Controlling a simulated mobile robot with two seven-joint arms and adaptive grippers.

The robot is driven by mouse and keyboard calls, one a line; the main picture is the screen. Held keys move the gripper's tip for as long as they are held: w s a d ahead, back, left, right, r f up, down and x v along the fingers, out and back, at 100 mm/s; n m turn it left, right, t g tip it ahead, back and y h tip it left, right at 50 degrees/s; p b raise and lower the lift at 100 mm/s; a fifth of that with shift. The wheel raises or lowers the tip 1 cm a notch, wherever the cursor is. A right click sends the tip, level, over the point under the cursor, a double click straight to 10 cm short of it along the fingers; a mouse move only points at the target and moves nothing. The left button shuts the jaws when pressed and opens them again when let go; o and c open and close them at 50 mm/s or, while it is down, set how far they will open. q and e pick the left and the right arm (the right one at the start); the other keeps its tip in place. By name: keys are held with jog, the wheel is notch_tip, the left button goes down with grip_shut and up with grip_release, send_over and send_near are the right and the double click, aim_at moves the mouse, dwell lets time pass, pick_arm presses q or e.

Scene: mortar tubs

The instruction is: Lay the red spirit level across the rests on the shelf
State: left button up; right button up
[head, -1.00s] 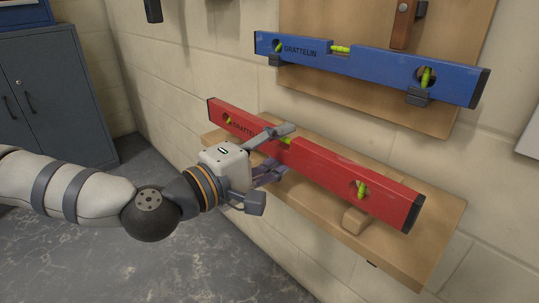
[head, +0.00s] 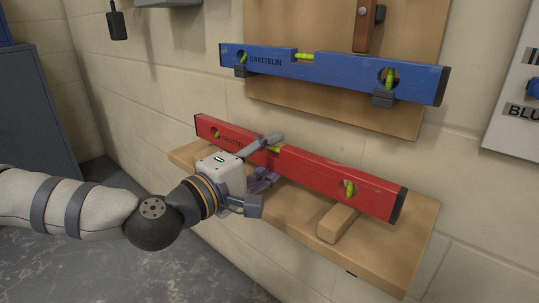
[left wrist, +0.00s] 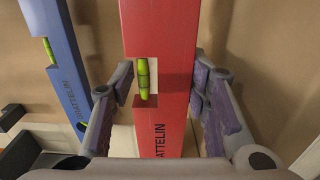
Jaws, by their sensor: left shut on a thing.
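The red spirit level (head: 318,173) is held lengthwise over the wooden shelf (head: 408,250), its right end nearer the camera. My left gripper (head: 268,159) is shut on it near its middle, by the green centre vial. In the left wrist view the fingers (left wrist: 162,82) flank the red level (left wrist: 158,30). One wooden rest (head: 337,223) shows on the shelf under the level's right part. I cannot tell whether the level touches it. Another rest is not visible; my gripper and the level hide part of the shelf. My right gripper is not in view.
A blue spirit level (head: 340,74) sits on two dark brackets on a wooden board (head: 300,98) above the shelf. It also shows in the left wrist view (left wrist: 66,68). A white sign (head: 515,130) hangs at right, a grey cabinet (head: 35,120) stands at left.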

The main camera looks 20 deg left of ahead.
pick_arm(q)
jog(key=shift+r, duration=0.1)
jog(key=o, duration=1.3)
jog(key=shift+s, duration=0.15)
jog(key=p+v, duration=0.2)
jog(key=v, duration=0.7)
jog(key=shift+r, duration=0.1)
